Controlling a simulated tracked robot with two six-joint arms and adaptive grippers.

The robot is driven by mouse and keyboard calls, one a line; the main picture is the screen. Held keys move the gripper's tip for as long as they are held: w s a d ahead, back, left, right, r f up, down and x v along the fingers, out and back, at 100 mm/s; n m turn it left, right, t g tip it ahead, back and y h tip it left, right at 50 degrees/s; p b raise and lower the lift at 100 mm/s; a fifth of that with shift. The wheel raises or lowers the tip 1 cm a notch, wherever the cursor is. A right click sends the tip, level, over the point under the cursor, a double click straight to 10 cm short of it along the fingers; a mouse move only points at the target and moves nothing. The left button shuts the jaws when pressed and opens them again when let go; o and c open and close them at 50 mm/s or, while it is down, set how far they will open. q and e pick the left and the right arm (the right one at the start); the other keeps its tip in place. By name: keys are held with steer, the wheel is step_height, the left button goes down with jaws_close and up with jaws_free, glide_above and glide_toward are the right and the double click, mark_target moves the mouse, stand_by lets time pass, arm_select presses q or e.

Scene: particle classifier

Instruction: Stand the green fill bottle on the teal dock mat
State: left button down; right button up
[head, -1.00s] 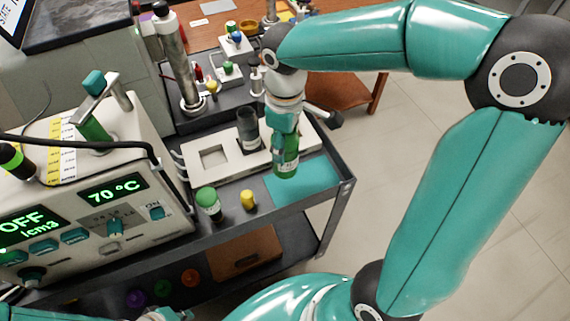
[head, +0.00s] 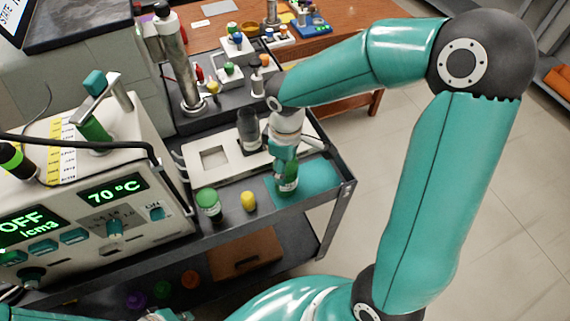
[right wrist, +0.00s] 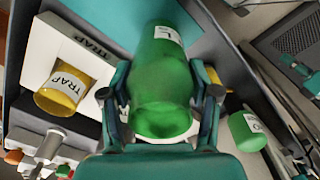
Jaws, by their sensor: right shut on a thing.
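The green fill bottle (head: 289,184) is upright in my right gripper (head: 286,160), over the left part of the teal dock mat (head: 318,176). I cannot tell whether its base touches the mat. In the right wrist view the fingers (right wrist: 162,100) are shut on both sides of the bottle (right wrist: 163,75), and teal mat (right wrist: 95,14) shows behind it. The gripper hides part of the bottle in the head view. Of my left arm only a small part shows at the bottom edge of the head view; its fingers are not clear.
A green-lidded jar (head: 208,203) and a small yellow piece (head: 248,201) stand left of the mat. A white tray (head: 212,157) with a jar (head: 248,128) lies behind. The cart's raised rim (head: 345,187) bounds the mat on the right. The instrument (head: 115,195) stands at left.

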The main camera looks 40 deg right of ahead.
steer(key=o, duration=1.4)
steer(key=shift+f, duration=0.1)
step_height(320, 180, up, 12)
steer(key=shift+r+p, duration=0.15)
steer(key=shift+p, duration=0.2)
